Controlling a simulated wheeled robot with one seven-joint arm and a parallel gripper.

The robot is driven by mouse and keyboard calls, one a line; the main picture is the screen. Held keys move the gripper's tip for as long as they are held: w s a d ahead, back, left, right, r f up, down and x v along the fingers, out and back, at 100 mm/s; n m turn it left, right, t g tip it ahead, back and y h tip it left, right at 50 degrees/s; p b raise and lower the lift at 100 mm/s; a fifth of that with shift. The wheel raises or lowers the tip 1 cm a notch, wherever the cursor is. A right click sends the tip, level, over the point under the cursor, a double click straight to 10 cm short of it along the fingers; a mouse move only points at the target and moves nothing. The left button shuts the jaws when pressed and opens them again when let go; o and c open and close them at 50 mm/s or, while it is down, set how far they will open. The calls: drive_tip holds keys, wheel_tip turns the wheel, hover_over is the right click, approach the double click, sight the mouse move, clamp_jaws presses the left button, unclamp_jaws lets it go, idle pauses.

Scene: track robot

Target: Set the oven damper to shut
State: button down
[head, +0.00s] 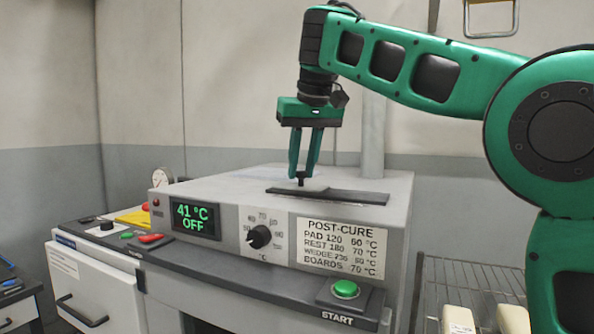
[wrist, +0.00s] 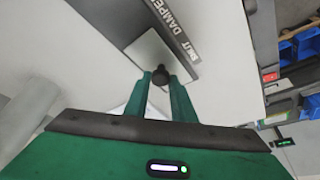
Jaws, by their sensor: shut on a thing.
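The oven (head: 210,200) is a grey box with its damper on the flat top. The damper has a dark strip (head: 350,196) that reads DAMPER and SHUT in the wrist view (wrist: 172,28). A small black knob (head: 301,183) stands up beside the strip, near its left part in the head view. My gripper (head: 302,174) points down with its fingertips closed around this knob. In the wrist view the knob (wrist: 159,72) sits between the fingertips (wrist: 158,80), a little to the left of the word SHUT. The far end of the strip is out of that view.
The oven front has a display (head: 194,221) reading 41 °C OFF, a dial (head: 259,237), a POST-CURE label (head: 340,246) and a green START button (head: 345,289). A pipe (head: 371,135) rises behind the oven top. A wire rack (head: 460,280) with pale blocks stands at the right.

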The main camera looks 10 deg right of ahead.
sight(309, 189)
drive_tip(key=shift+w+d+r, duration=0.1)
drive_tip(key=shift+r, duration=0.15)
drive_tip(key=c, duration=1.5)
unclamp_jaws()
drive_tip(key=shift+f, duration=0.1)
drive_tip(key=v, duration=1)
drive_tip(key=shift+r, duration=0.35)
